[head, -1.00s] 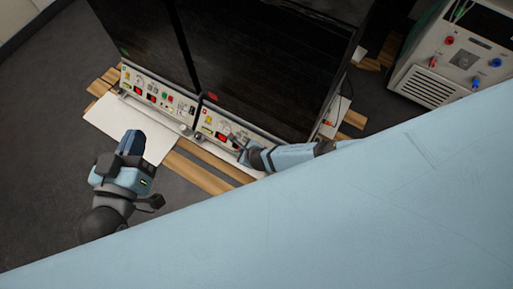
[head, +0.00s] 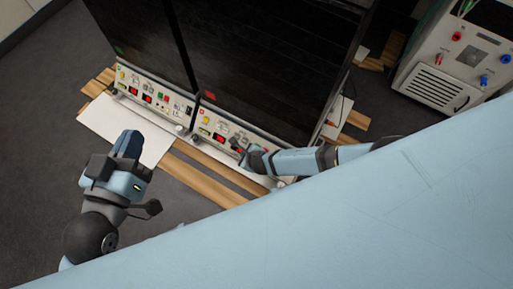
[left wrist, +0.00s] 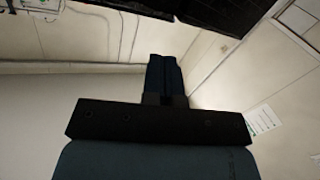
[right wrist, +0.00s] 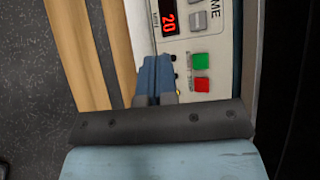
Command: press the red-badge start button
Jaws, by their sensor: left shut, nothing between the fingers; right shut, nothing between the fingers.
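Two dark-fronted shaker units stand side by side. The right one carries a red badge (head: 210,96), the left one a green badge (head: 119,50). Below the red badge is a white control panel (head: 222,131). My right gripper (head: 243,153) is shut and empty at the right part of that panel. In the right wrist view its fingertips (right wrist: 158,60) are just left of a green button (right wrist: 201,61) and a red button (right wrist: 202,84); contact cannot be told. My left gripper (head: 131,140) is shut and empty, away from the panels.
The left unit has a similar panel (head: 153,95). A red "20" display (right wrist: 168,21) sits above the buttons. Wooden slats (head: 205,178) and a white sheet (head: 105,128) lie in front. A grey power box (head: 440,75) stands at the right.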

